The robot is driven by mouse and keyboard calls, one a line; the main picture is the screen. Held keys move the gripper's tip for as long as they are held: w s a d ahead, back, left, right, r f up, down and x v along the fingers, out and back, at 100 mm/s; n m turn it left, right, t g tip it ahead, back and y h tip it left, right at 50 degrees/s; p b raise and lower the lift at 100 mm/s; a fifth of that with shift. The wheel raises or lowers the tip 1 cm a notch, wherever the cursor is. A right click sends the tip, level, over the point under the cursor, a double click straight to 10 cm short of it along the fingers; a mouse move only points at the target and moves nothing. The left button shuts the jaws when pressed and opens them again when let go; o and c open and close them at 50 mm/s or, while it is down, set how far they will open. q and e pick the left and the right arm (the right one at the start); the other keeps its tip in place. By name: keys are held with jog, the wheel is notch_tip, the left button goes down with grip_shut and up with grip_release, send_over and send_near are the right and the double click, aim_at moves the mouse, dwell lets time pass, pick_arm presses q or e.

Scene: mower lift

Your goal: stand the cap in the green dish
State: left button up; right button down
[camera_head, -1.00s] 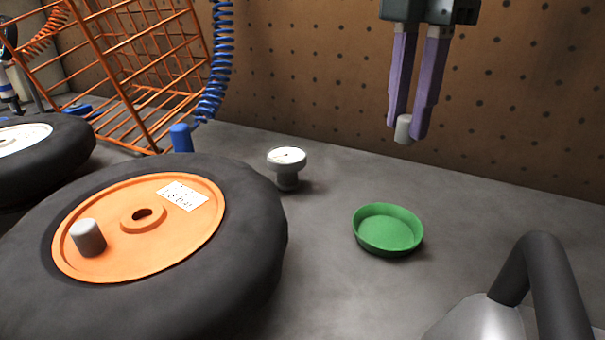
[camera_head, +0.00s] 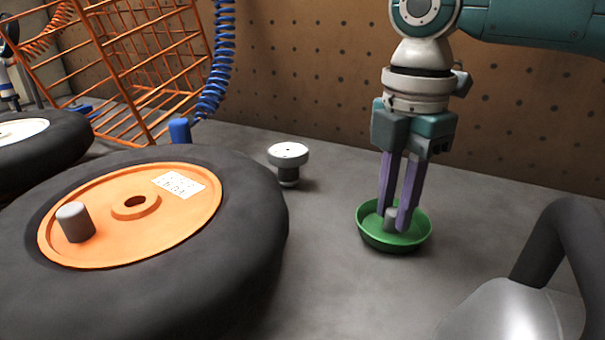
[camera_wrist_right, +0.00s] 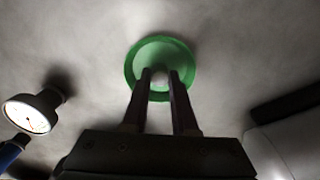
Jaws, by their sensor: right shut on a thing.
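The small grey cap (camera_head: 390,222) is between the purple fingers of my right gripper (camera_head: 397,222), which is shut on it. The cap is upright, low inside the green dish (camera_head: 420,236). I cannot tell whether it touches the dish's floor. In the right wrist view the fingers (camera_wrist_right: 160,82) reach over the green dish (camera_wrist_right: 150,50), and the pale cap (camera_wrist_right: 160,75) shows between them. My left gripper is not in view.
A wheel with an orange hub (camera_head: 140,240) fills the front left, with a grey cylinder (camera_head: 75,222) on its hub. A gauge (camera_head: 288,158) stands left of the dish. A black handle (camera_head: 560,240) rises at front right. An orange wire basket (camera_head: 130,60) is behind.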

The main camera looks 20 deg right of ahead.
aim_at(394, 211)
jog(key=shift+f, duration=0.1)
jog(key=c, duration=0.7)
grip_release()
notch_tip(394, 211, up, 12)
jog(key=p, duration=0.2)
jog(key=shift+p, duration=0.4)
